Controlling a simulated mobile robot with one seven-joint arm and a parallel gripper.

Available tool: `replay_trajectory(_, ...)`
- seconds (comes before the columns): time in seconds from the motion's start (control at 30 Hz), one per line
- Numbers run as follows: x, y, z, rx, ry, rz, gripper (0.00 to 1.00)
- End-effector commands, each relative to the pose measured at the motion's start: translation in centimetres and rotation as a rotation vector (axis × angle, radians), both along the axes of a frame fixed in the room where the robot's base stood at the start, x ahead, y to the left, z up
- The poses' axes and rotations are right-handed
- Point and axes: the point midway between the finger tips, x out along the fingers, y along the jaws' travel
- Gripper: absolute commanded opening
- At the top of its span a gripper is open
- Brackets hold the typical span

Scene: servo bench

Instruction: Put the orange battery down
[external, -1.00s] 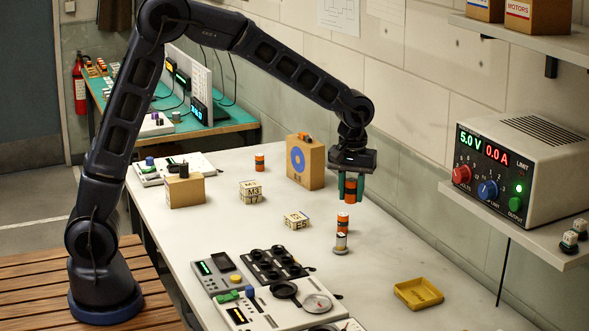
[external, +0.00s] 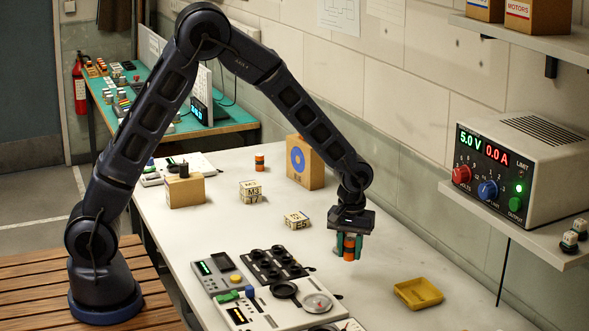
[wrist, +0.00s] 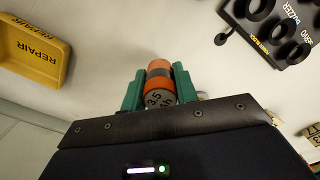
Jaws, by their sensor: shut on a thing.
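The orange battery (external: 349,247), with a dark band, is upright between the green fingers of my gripper (external: 349,246), low over the white bench. The wrist view shows its grey end, marked with print, and its orange side (wrist: 159,77) between both fingers (wrist: 159,88). I cannot tell whether its lower end touches anything. The small stack seen earlier near this spot is hidden by the gripper or not visible. Another orange banded cylinder (external: 259,163) stands farther back on the bench.
A yellow tray marked REPAIR (external: 418,293) lies to the right; it also shows in the wrist view (wrist: 30,62). A dark multi-cup holder (external: 274,264) and grey panel are to the left. Lettered blocks (external: 297,220) and a wooden box (external: 306,164) stand behind.

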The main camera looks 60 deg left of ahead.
Motion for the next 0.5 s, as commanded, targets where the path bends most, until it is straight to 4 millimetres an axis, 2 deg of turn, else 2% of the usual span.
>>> replay_trajectory(0.17, 0.0, 0.0, -0.8, 0.0, 0.0, 0.0, 0.04)
replay_trajectory(0.5, 0.0, 0.0, -4.7, 0.0, 0.0, 0.0, 0.04)
